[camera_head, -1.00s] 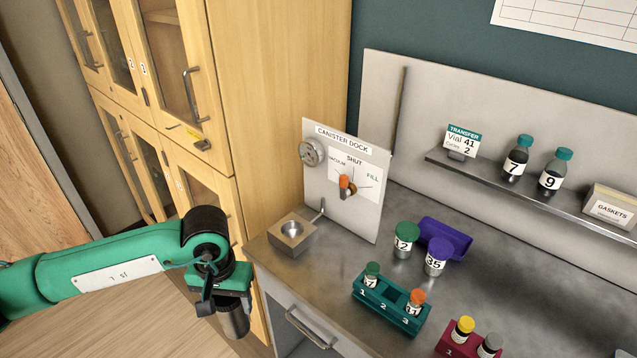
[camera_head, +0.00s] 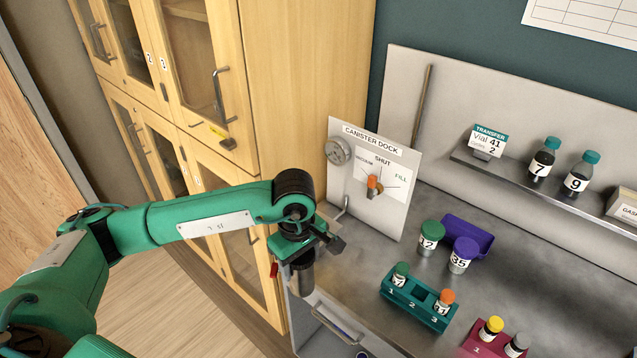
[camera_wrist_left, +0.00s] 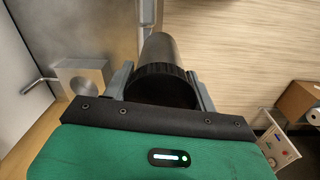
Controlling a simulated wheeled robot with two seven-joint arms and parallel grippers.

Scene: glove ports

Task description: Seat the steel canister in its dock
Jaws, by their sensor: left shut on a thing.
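My left gripper (camera_head: 300,252) is shut on the steel canister (camera_head: 301,280), a grey cylinder with a ribbed black end, hanging below the jaws at the counter's left front edge. In the left wrist view the canister (camera_wrist_left: 163,52) sits between the two grey fingers. The dock's metal block (camera_wrist_left: 97,68) with its round socket is left of the canister there, apart from it. In the head view my arm and gripper hide that block. The dock panel (camera_head: 392,222), labelled CANISTER DOCK, stands upright behind, its orange-tipped selector (camera_head: 375,184) near SHUT. My right gripper is out of view.
A teal rack (camera_head: 418,311) with vials, green-capped vial 12 (camera_head: 430,236), purple-capped vial 35 (camera_head: 461,256) and a purple holder (camera_head: 474,234) stand right of the dock. A red rack (camera_head: 483,346) is at the front. Wooden cabinets (camera_head: 295,90) rise behind my arm.

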